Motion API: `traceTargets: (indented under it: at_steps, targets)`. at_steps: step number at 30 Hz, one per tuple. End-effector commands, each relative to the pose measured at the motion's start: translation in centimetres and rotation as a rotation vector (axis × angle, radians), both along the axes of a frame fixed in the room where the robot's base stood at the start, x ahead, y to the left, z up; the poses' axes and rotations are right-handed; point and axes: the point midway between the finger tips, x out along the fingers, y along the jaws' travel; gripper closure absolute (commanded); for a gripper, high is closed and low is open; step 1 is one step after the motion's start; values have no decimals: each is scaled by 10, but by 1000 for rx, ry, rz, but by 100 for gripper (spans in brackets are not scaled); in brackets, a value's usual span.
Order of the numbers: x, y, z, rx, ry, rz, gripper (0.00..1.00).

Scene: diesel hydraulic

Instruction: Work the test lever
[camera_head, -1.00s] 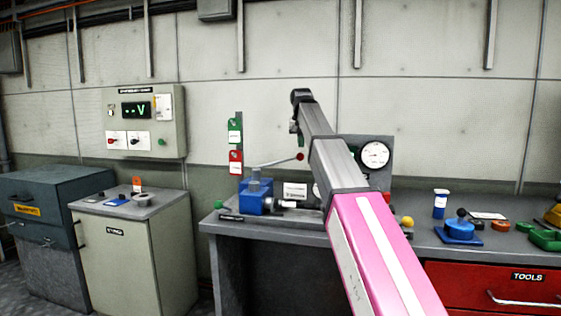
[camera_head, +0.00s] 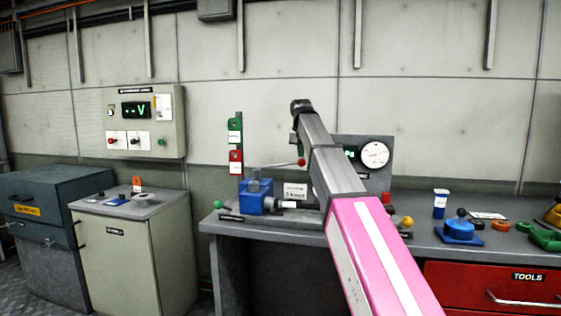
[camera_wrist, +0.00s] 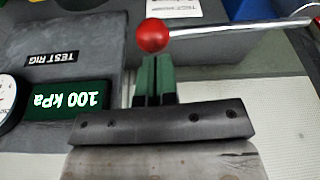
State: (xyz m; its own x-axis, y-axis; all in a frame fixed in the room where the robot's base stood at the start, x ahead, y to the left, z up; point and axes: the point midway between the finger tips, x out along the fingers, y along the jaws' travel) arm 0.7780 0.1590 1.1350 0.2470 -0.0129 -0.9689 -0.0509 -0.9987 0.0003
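The test lever is a thin silver rod with a red ball knob (camera_head: 302,162), reaching right from the blue pump block (camera_head: 250,197) on the bench. In the wrist view the knob (camera_wrist: 152,35) is right at the tips of my gripper (camera_wrist: 155,62), and the rod (camera_wrist: 235,29) runs off to the right. My green fingers lie together with only a thin slit, and the knob is beyond them, not between them. Touching looks likely but is not certain. In the head view my gripper (camera_head: 296,142) points down above the knob, partly hidden by my arm.
The test rig panel carries a round gauge (camera_head: 375,155) and a green display (camera_wrist: 65,100) reading 100 kPa. A grey cabinet (camera_head: 125,250) is left.

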Motion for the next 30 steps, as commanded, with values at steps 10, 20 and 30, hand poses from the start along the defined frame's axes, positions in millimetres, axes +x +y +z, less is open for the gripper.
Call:
traceTargets:
  at_steps: [10, 20, 30]
  targets:
    - [0, 0, -22, 1, 0, 0, 100]
    - [0, 0, -42, 1, 1, 0, 100]
    - [0, 0, -56, 1, 0, 0, 100]
